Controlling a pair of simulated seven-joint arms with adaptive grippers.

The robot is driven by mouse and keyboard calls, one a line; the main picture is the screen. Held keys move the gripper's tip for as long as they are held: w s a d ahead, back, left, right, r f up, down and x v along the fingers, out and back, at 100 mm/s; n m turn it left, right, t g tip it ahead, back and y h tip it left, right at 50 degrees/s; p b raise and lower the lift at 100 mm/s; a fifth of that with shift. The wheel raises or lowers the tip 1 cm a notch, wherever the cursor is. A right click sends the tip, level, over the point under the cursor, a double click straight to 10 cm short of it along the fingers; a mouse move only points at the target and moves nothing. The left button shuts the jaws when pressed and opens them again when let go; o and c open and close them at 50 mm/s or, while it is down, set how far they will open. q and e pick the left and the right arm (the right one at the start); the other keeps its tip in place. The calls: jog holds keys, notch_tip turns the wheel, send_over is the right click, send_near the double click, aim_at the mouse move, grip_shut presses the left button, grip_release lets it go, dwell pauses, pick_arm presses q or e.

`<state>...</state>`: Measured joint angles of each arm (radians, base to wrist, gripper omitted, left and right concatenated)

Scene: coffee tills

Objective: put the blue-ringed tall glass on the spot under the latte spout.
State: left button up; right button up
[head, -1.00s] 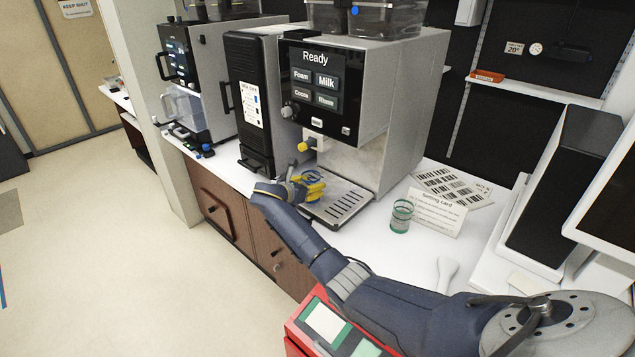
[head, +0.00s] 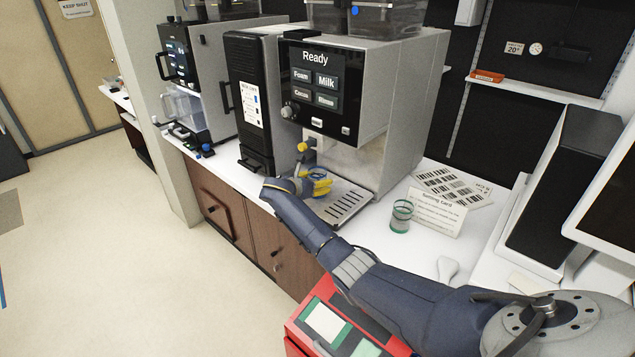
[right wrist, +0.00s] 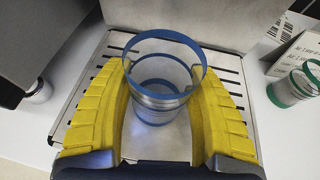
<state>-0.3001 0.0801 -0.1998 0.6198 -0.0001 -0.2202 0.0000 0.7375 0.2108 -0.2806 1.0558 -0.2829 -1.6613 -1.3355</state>
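My right gripper (head: 320,183) is at the drip tray (head: 347,205) of the coffee machine (head: 362,98), below its front panel. In the right wrist view its yellow fingers (right wrist: 162,85) close on both sides of the clear blue-ringed glass (right wrist: 160,104). The glass looks upright over the slotted tray; I cannot tell whether its base touches it. In the head view the fingers mostly hide the glass. My left gripper is out of view.
A green-ringed glass (head: 401,216) stands on the white counter right of the tray, before a setting card (head: 437,212). It also shows in the right wrist view (right wrist: 292,88). A screen (head: 608,190) stands at the right. A second machine (head: 205,80) stands left.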

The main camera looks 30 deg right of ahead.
jog(key=shift+o, duration=1.2)
jog(key=shift+r, duration=0.15)
jog(key=v, duration=1.2)
jog(key=shift+r, duration=0.1)
